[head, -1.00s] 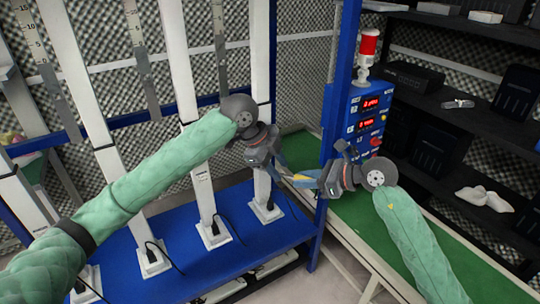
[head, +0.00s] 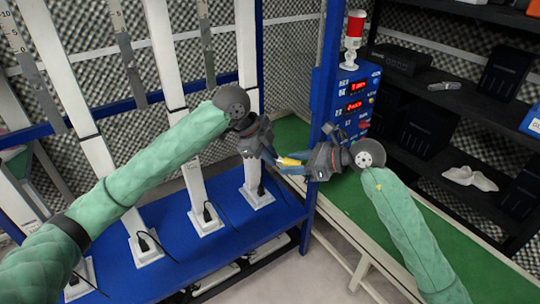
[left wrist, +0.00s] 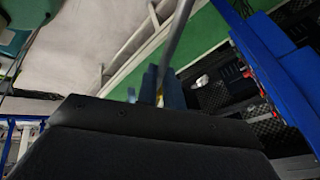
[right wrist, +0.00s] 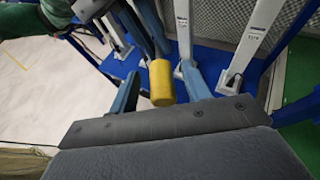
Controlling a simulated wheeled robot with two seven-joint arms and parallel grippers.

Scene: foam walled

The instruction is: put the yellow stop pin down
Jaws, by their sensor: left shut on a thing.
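The yellow stop pin (head: 289,161) is held between my two grippers, in front of the blue post. In the right wrist view it is a yellow cylinder (right wrist: 161,84). My left gripper (head: 272,157) is shut on it; its fingers reach the pin from above in the right wrist view. My right gripper (right wrist: 161,72) is open, its fingers on either side of the pin with visible gaps. In the left wrist view, my left fingers (left wrist: 160,88) show with only a speck of yellow between them. The pin's far end is hidden.
A blue control box (head: 352,100) with red displays and a red lamp (head: 355,24) stands just behind. A green bench top (head: 365,215) lies below right. A blue rack base (head: 170,265) with white posts is at left. Black shelves (head: 450,95) stand at right.

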